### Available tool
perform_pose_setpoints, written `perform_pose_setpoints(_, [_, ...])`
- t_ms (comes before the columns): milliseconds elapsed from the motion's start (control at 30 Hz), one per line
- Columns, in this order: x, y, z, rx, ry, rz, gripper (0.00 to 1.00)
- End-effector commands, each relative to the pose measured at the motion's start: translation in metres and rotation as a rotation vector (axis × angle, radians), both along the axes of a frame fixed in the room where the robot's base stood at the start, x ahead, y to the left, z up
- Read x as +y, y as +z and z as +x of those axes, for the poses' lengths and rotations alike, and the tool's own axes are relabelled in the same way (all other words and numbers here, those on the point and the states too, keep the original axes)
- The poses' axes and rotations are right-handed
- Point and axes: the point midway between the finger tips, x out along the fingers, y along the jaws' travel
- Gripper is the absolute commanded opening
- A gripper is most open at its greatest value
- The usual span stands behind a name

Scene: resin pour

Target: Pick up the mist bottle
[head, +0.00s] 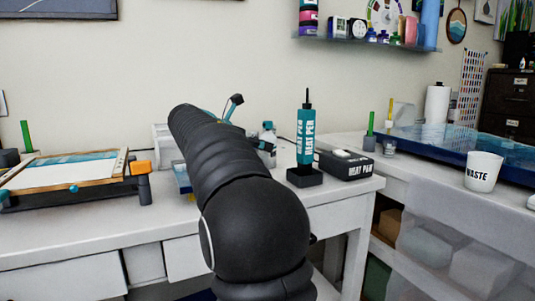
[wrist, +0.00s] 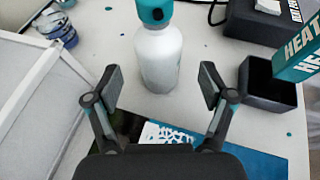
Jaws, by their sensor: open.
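The mist bottle (wrist: 158,62) is white with a teal top and stands upright on the white table in the wrist view. Its top is cut off by the upper edge of the picture. My gripper (wrist: 161,87) is open, with one finger to each side of the bottle's lower part in the picture. Clear gaps show between both fingers and the bottle, and nothing is held. Whether the bottle is fully between the fingertips or just beyond them, I cannot tell. In the head view my arm covers most of this area.
The heat pen (head: 305,135) stands in a dark holder (wrist: 268,85), right of the bottle. The heat pen box (head: 346,164) is beyond it. A white framed panel (wrist: 45,95) lies at left, with small jars (wrist: 55,25) behind. A blue-and-dark piece (wrist: 240,160) lies under my gripper.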

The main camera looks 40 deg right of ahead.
Motion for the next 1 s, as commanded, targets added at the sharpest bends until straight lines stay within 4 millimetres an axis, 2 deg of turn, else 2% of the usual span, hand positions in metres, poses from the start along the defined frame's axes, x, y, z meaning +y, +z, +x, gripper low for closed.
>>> perform_pose_setpoints(400, [-0.043, -0.018, 0.005, 0.001, -0.001, 0.001, 0.82])
perform_pose_setpoints(633, [-0.046, -0.019, 0.006, 0.001, 0.001, 0.000, 0.82])
perform_pose_setpoints(667, [-0.046, -0.019, 0.006, 0.001, 0.001, 0.000, 0.80])
perform_pose_setpoints(900, [-0.046, -0.019, 0.006, 0.001, 0.001, 0.000, 0.20])
perform_pose_setpoints(1000, [-0.045, -0.018, 0.006, 0.000, 0.001, -0.001, 0.00])
